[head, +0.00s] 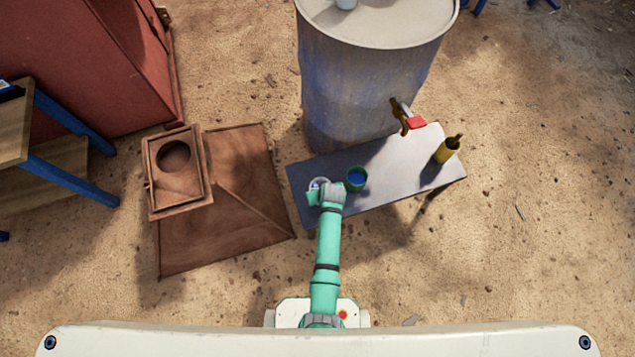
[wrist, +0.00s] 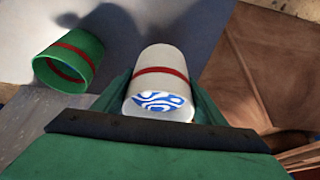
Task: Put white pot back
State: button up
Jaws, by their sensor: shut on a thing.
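The white pot (wrist: 160,76) has a red band and a blue-and-white patterned face. It sits between the fingers of my gripper (wrist: 160,105) in the wrist view, and the gripper is shut on it. In the head view my gripper (head: 318,190) is over the left end of the grey bench (head: 375,160), and the pot is mostly hidden by the wrist there. I cannot tell whether the pot touches the bench.
A yellow container (head: 447,149) and a red-handled tool (head: 408,117) are toward the bench's right end. A large metal drum (head: 365,80) stands behind the bench. A rusty metal hopper (head: 225,215) lies on the ground to the left. Sandy ground is open at the right.

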jog(key=shift+w+a+f, duration=0.35)
jog(key=shift+w+f, duration=0.05)
jog(key=shift+f, duration=0.2)
jog(key=shift+w+a+f, duration=0.35)
jog(key=shift+f, duration=1.65)
jog(key=o, duration=1.5)
jog(key=shift+s+f, duration=0.1)
jog(key=shift+f, duration=0.05)
jog(key=shift+o, duration=0.2)
